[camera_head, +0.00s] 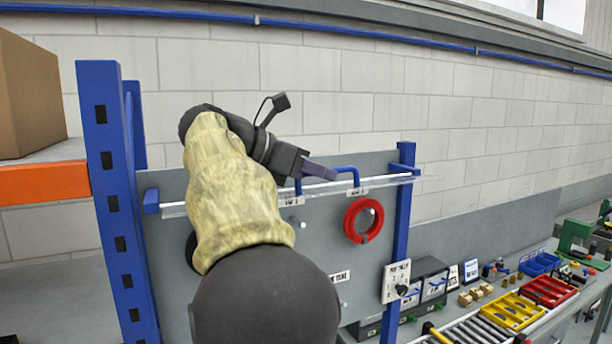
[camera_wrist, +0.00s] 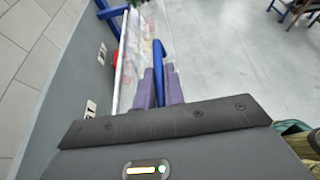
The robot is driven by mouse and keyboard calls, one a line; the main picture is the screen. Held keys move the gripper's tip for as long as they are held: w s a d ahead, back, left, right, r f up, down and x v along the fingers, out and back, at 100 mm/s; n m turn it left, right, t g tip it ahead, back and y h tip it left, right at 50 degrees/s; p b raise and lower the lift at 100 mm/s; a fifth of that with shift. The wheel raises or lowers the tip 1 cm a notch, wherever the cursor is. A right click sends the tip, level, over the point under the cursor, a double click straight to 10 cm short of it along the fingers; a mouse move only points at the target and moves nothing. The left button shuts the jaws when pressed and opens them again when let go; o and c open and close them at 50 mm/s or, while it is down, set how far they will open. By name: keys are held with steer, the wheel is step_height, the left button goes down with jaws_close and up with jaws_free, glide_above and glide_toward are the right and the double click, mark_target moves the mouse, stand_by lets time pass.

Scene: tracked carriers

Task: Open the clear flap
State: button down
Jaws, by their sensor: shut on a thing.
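The clear flap (camera_head: 390,180) shows as a thin, nearly edge-on strip across the top of a grey panel in the head view. In the wrist view, the clear flap (camera_wrist: 146,28) is a see-through sheet beside a pale rail. A blue handle (camera_head: 347,169) stands up at the flap. My gripper (camera_head: 336,174) reaches it from the left. In the wrist view, the purple fingers of my gripper (camera_wrist: 161,72) are shut on the blue handle (camera_wrist: 159,55), one on each side. My arm hides part of the panel and flap.
A red ring (camera_head: 352,222) hangs on the grey panel (camera_head: 318,232). A blue upright (camera_head: 112,200) and a shelf with a cardboard box (camera_head: 28,95) stand left. At right, a bench holds a yellow bin (camera_head: 514,312) and a red bin (camera_head: 548,292).

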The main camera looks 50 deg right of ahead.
steer(key=shift+w+r, duration=0.15)
stand_by(0.4)
steer(key=c, duration=1.5)
jaws_free()
steer(key=shift+w, duration=0.1)
steer(key=v, duration=1.7)
steer(key=shift+w+a+r, duration=0.1)
steer(key=shift+a+r, duration=0.05)
